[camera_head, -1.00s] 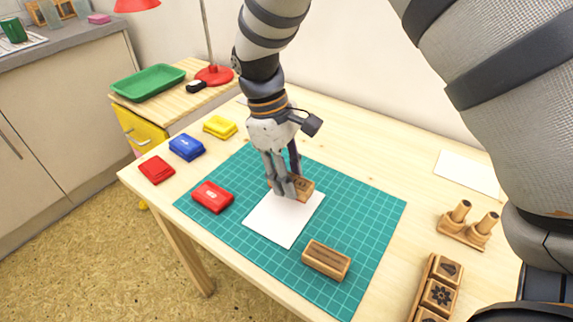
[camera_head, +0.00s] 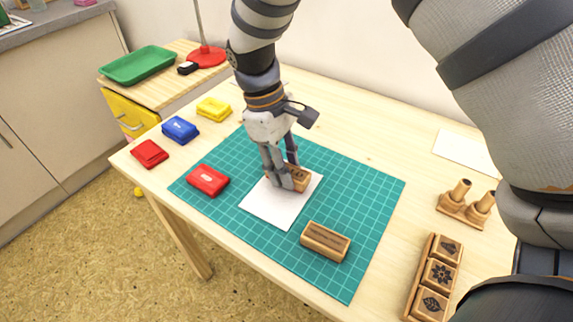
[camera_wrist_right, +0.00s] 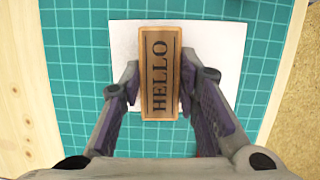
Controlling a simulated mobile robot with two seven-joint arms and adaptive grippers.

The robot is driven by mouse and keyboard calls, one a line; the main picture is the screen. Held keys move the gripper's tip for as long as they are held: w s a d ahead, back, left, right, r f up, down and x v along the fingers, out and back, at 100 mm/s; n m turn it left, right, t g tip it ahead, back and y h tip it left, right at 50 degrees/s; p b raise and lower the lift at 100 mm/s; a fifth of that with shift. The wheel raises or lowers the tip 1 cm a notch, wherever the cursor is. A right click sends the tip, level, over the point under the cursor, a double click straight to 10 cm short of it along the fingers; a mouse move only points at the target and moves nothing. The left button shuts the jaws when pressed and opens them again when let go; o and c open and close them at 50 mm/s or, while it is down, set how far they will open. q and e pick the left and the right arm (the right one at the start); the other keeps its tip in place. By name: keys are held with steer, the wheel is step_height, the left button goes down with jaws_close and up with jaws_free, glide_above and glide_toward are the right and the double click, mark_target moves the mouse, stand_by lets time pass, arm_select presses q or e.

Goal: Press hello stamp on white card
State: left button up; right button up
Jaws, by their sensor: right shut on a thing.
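The hello stamp (camera_wrist_right: 160,75), a wooden block with HELLO on its top, is held between the fingers of my right gripper (camera_wrist_right: 160,88). In the head view the stamp (camera_head: 299,178) shows partly, behind the fingers of my right gripper (camera_head: 288,178). The white card (camera_wrist_right: 220,60) lies beneath the stamp and reaches out on both sides of it in the wrist view. In the head view the card (camera_head: 275,207) lies on the green mat, with the stamp over its far part. I cannot tell whether the stamp touches the card. My left gripper is not in view.
The green cutting mat (camera_head: 370,190) also holds a red inkpad (camera_head: 207,180) and a wooden stamp (camera_head: 325,242). Red (camera_head: 149,153), blue (camera_head: 180,130) and yellow (camera_head: 213,109) inkpads stand at the left. A stamp tray (camera_head: 411,303) and a peg-handled pair (camera_head: 466,207) stand at the right.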

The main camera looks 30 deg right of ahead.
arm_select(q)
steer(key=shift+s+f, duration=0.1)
arm_select(e)
steer(key=shift+f, duration=0.55)
stand_by(0.4)
steer(key=shift+f, duration=0.15)
stand_by(1.1)
arm_select(q)
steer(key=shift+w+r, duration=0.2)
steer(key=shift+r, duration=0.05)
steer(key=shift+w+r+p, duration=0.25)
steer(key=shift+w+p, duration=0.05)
steer(key=shift+p, duration=0.05)
arm_select(e)
steer(key=shift+r, duration=0.65)
steer(key=shift+r, duration=0.3)
steer(key=shift+r+p, duration=0.8)
steer(key=shift+r, duration=1.75)
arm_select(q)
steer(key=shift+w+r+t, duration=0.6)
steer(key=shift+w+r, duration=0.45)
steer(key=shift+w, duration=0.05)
